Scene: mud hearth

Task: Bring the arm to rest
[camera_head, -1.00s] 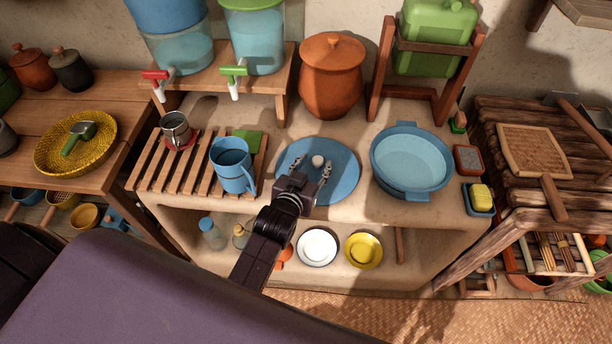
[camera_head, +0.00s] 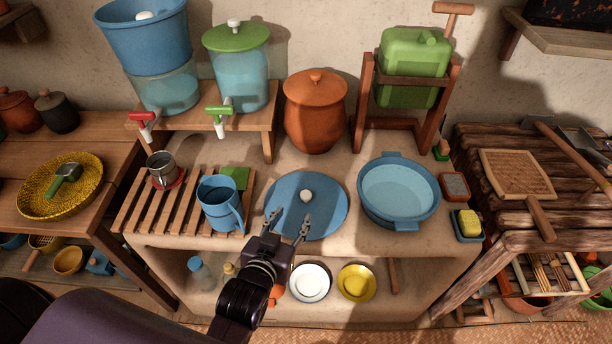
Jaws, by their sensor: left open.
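My left gripper (camera_head: 290,227) is open and empty, with its two fingers apart, over the near edge of a round blue lid (camera_head: 325,221). The lid lies flat on the clay counter and has a pale knob (camera_head: 306,196) in its middle. The knob is beyond the fingertips, and nothing is between the fingers. My left arm reaches in from the bottom, in front of the counter's edge. My right gripper does not show.
Right of the lid stands a blue basin (camera_head: 400,192). To the left, a blue jug (camera_head: 217,204) and a metal cup (camera_head: 162,170) stand on a slatted rack (camera_head: 152,213). An orange clay pot (camera_head: 315,113) is behind. White (camera_head: 310,283) and yellow plates (camera_head: 357,283) sit below.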

